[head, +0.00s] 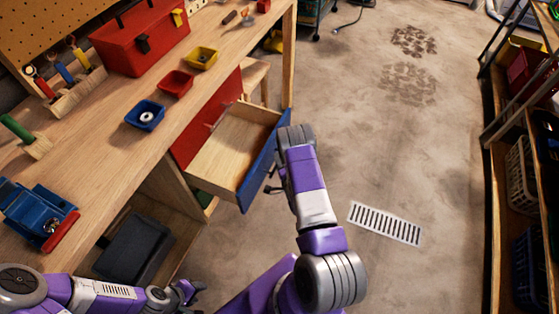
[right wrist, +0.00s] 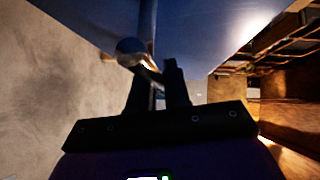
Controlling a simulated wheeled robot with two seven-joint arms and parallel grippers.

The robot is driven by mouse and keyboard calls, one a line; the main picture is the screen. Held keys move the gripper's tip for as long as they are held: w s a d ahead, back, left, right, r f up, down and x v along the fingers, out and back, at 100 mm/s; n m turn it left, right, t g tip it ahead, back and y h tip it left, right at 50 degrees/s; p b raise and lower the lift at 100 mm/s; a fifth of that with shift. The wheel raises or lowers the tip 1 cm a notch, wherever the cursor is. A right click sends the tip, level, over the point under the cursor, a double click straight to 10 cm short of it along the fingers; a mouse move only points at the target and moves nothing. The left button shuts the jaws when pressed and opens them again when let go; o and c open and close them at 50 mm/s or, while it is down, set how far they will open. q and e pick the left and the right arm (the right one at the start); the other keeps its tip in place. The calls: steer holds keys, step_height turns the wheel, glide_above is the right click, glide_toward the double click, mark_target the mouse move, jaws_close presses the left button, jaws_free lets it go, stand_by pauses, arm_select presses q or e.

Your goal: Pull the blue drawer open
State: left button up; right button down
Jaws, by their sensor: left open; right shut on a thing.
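The blue drawer (head: 263,160) stands pulled well out from the workbench, and its bare wooden inside shows in the head view. Its blue front (right wrist: 195,35) fills the top of the right wrist view. My right gripper (head: 272,183) is at the outer side of that front. In the right wrist view its dark fingers are closed around the metal drawer handle (right wrist: 134,48); my arm hides part of the grip in the head view. My left gripper (head: 189,291) is open and empty, low at the bottom left, apart from the drawer.
The workbench (head: 110,155) holds a red toolbox (head: 140,36), small bins and a blue vise (head: 38,212). A red panel (head: 195,140) is beside the drawer. A shelf rack (head: 500,190) stands at right. The floor between is clear, with a drain grate (head: 385,223).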

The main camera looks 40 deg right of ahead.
steer(key=c, duration=1.2)
jaws_free()
steer(key=shift+s, duration=0.1)
steer(key=p+v, duration=0.2)
steer(key=v, duration=0.5)
steer(key=shift+s, duration=0.15)
steer(key=shift+a, duration=0.15)
